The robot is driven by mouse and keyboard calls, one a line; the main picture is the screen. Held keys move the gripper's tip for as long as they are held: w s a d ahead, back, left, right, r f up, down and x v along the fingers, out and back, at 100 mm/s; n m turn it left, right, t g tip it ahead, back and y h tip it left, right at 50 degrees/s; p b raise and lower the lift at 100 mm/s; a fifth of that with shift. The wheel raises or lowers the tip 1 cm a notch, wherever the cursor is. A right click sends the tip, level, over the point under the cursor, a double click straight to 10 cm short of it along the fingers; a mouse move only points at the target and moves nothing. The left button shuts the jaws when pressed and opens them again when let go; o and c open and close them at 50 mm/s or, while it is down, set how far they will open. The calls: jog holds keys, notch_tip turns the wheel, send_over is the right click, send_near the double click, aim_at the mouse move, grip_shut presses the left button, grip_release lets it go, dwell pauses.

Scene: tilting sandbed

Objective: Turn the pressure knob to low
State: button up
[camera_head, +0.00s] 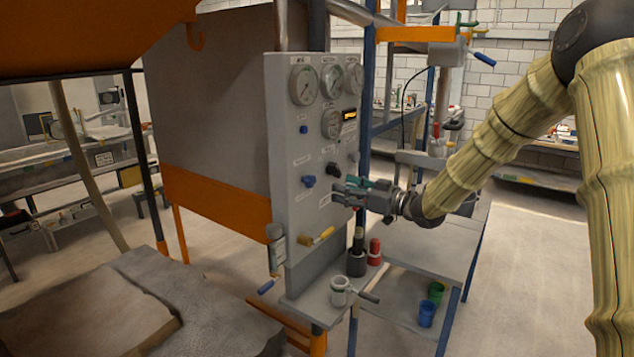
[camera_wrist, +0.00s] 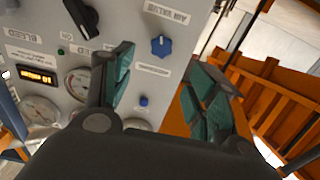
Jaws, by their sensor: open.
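A grey control panel (camera_head: 285,110) stands upright in the middle of the head view. It carries a black pointer knob (camera_head: 333,168) and a blue knob (camera_head: 308,181). I cannot read a pressure label on either. My gripper (camera_head: 343,191) is in front of the panel, just below the black knob and right of the blue one. In the wrist view the jaws (camera_wrist: 163,62) are apart and empty. The blue knob (camera_wrist: 161,45), beside an "air valve" label, shows between and beyond the fingertips. The black knob (camera_wrist: 82,16) is at upper left, outside the jaws.
Several round gauges (camera_head: 303,84) and an orange display (camera_head: 349,114) sit above the knobs. A yellow-handled valve (camera_head: 316,237) is lower on the panel. Black and red bottles (camera_head: 374,252) stand below my gripper. An orange frame (camera_head: 215,200) is left of the panel.

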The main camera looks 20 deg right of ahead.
aim_at(313, 181)
jog(key=p+x, duration=0.3)
jog(key=x, duration=0.7)
jog(key=shift+f, duration=0.1)
jog(key=c, duration=1)
